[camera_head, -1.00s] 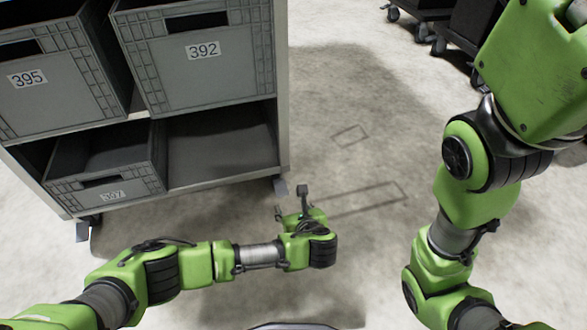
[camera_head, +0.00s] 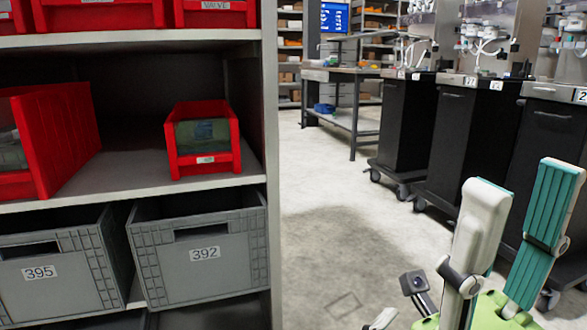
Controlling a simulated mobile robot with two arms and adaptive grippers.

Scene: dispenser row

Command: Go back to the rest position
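My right gripper (camera_head: 524,176) points upward at the lower right of the head view. Its white-backed finger and its teal-padded finger stand wide apart, with nothing between them. A small dark camera on a stalk (camera_head: 414,283) shows beside its green base. A small white tip at the bottom edge may belong to my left gripper (camera_head: 380,319); too little shows to tell its state. Neither arm shows in full.
A shelf rack on the left holds red bins (camera_head: 203,140) and grey crates labelled 395 (camera_head: 40,272) and 392 (camera_head: 205,254). Black wheeled dispenser carts (camera_head: 408,125) stand at right. A workbench (camera_head: 345,75) is behind. Pale floor (camera_head: 330,220) lies open between.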

